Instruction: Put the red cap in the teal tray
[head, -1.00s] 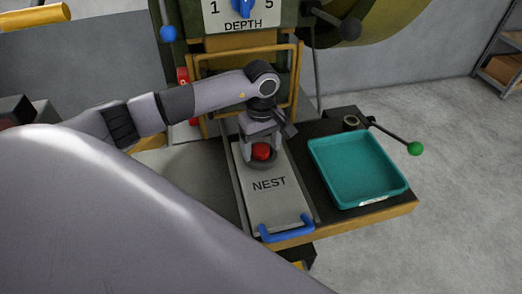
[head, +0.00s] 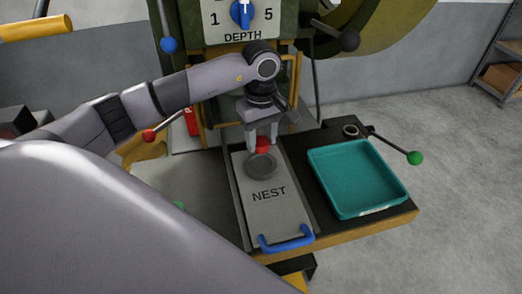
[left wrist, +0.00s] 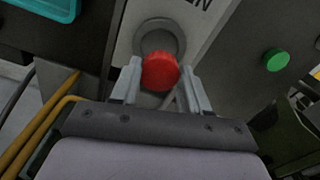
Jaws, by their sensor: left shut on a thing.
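The red cap (head: 262,146) is between the fingers of my left gripper (head: 262,143), which is shut on it. The cap is held above the far end of the grey NEST plate (head: 268,210), just behind the round nest (head: 261,166), which looks empty. In the left wrist view the red cap (left wrist: 160,71) sits between the two fingertips, and the round nest (left wrist: 160,38) shows beyond it. The teal tray (head: 358,178) lies to the right of the plate and is empty. Its corner shows in the left wrist view (left wrist: 48,8). My right gripper is not in view.
A blue handle (head: 287,240) is at the plate's near end. A small ring (head: 350,131) and a lever with a green knob (head: 415,158) are behind and right of the tray. The machine with the DEPTH dial (head: 241,14) stands behind. A red-knobbed lever (head: 149,135) is left of the gripper.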

